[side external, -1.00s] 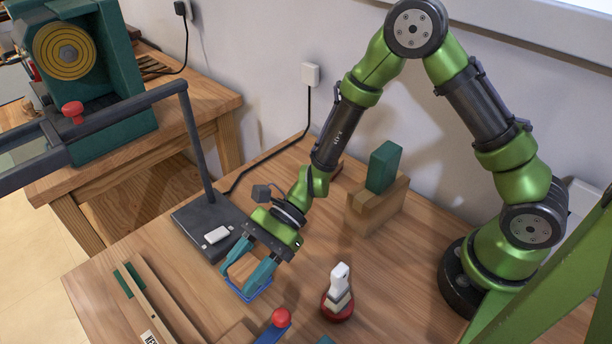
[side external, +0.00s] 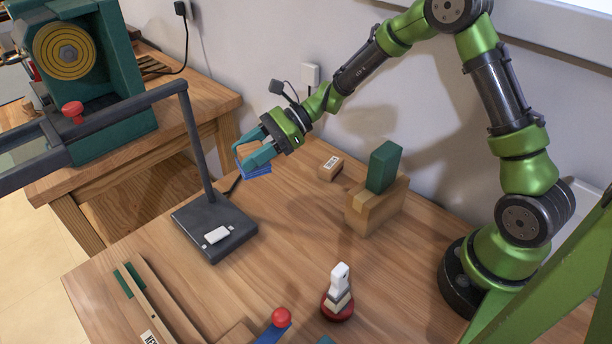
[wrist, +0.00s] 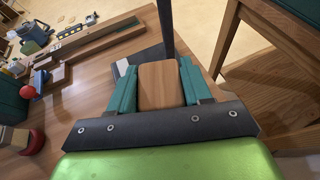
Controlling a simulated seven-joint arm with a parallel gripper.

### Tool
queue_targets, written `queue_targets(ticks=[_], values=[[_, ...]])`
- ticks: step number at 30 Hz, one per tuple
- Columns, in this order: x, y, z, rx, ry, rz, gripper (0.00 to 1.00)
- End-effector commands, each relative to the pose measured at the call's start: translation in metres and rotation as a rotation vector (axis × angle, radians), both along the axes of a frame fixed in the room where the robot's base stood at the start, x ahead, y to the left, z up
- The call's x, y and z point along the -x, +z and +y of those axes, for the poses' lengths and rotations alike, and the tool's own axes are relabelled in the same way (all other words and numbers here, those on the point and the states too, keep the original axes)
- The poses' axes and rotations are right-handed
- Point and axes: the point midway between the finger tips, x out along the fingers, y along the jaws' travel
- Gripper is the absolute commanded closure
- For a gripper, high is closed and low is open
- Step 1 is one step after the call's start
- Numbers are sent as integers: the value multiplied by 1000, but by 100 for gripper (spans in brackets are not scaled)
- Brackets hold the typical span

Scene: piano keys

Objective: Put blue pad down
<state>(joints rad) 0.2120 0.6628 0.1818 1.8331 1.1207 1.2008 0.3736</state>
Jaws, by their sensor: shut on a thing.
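My gripper (side external: 252,158) is shut, its teal fingers raised above the back left of the table, close to the dark post. The blue pad (side external: 258,171) shows as a thin blue strip at the fingertips and is up in the air with them. In the wrist view, a flat wood-coloured face (wrist: 161,85) fills the space between the two teal fingers of my gripper (wrist: 158,80). No blue shows there, so the pad's blue side is hidden from that view.
A dark stand base (side external: 235,240) with a white piece (side external: 217,235) lies below my gripper. A small labelled wooden block (side external: 330,167) and a green block (side external: 384,166) on a wooden holder (side external: 375,212) stand to the right. A stacked piece (side external: 339,295) is in front. The middle table is clear.

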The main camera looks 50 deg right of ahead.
Motion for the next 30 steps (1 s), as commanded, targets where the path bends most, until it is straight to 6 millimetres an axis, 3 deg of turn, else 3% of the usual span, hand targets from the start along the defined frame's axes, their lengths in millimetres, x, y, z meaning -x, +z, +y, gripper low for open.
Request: queue_targets(ticks=[3,7,16,30], values=[[-23,2,-32,2,-56,-1,82],[-37,6,-45,4,-74,2,82],[-37,-42,-43,-5,-76,25,82],[-37,-90,-43,-5,-75,22,82]])
